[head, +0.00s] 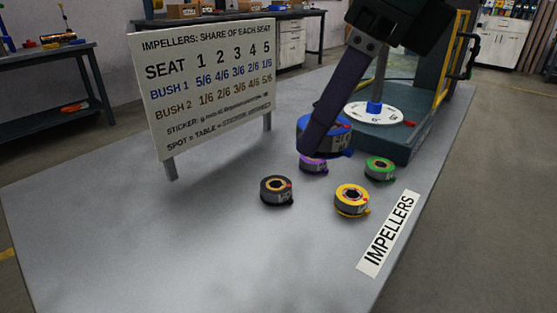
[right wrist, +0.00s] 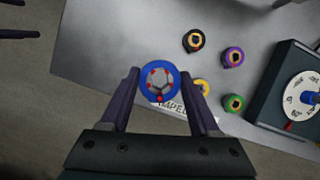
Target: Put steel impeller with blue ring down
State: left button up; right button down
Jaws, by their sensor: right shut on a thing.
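The steel impeller with blue ring (head: 341,139) is in my right gripper (head: 319,145), held above the grey table. In the right wrist view, the impeller's blue ring (right wrist: 147,84) sits between the two fingers of the right gripper (right wrist: 158,75), facing the camera. One finger hides part of it in the head view. Two dark fingers at the upper left of the right wrist view look like my left gripper (right wrist: 32,18). They are apart with nothing between them, away from the table.
Black (head: 277,191), yellow (head: 351,201), purple (head: 313,166) and green (head: 380,169) ringed impellers lie on the table (head: 170,245). An IMPELLERS label (head: 388,234) lies near the right edge. A sign board (head: 205,90) stands behind, and a green pump stand with a white dial (head: 385,114) is at the back right. The left table area is clear.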

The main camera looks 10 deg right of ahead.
jog(key=b, duration=0.3)
send_over(302, 247)
jog(key=d, duration=0.1)
jog(key=f, duration=0.7)
jog(key=s+f, duration=0.1)
jog(key=f, duration=0.3)
jog(key=shift+d+f, duration=0.15)
jog(key=shift+f+b, duration=0.55)
jog(key=shift+f, duration=1.55)
jog(key=shift+f, duration=0.1)
jog(key=shift+c, duration=0.6)
grip_release()
